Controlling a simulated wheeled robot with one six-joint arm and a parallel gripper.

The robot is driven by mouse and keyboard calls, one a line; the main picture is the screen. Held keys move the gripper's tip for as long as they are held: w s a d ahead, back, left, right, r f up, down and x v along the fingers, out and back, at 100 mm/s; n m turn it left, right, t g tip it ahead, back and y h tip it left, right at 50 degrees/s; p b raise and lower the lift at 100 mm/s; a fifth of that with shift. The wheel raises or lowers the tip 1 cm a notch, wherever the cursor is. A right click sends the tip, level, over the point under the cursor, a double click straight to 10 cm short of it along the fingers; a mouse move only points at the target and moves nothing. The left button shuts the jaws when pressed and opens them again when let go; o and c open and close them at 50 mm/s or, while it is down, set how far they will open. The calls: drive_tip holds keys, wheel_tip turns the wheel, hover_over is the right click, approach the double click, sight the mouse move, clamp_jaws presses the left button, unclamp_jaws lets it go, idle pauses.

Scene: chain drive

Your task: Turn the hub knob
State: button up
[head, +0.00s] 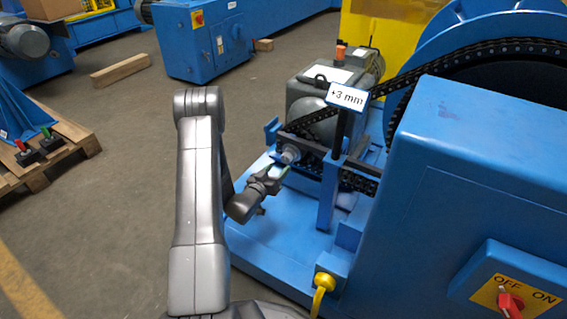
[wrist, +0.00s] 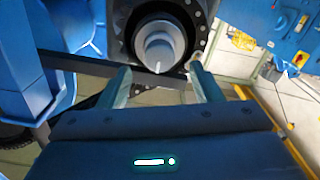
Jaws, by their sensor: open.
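The hub knob (wrist: 160,47) is a stepped silver-grey cylinder at the centre of a dark round hub, at the top middle of the wrist view. In the head view the knob (head: 290,155) sits at the left end of the small sprocket's shaft. My gripper (wrist: 159,72) is open, with one finger at each side below the knob. The knob lies just beyond the fingertips, between their lines; I cannot tell if either finger touches it. In the head view my gripper (head: 279,170) is close to the knob from the lower left.
A black chain (head: 400,80) runs from the small sprocket to the large blue wheel at right. A "+3 mm" sign (head: 346,96) stands on a post beside the hub. A blue cabinet with a red OFF/ON switch (head: 510,303) fills the right.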

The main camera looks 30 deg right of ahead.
sight(285, 160)
drive_tip(key=b+x, duration=0.1)
drive_tip(key=x, duration=0.5)
drive_tip(key=c, duration=1)
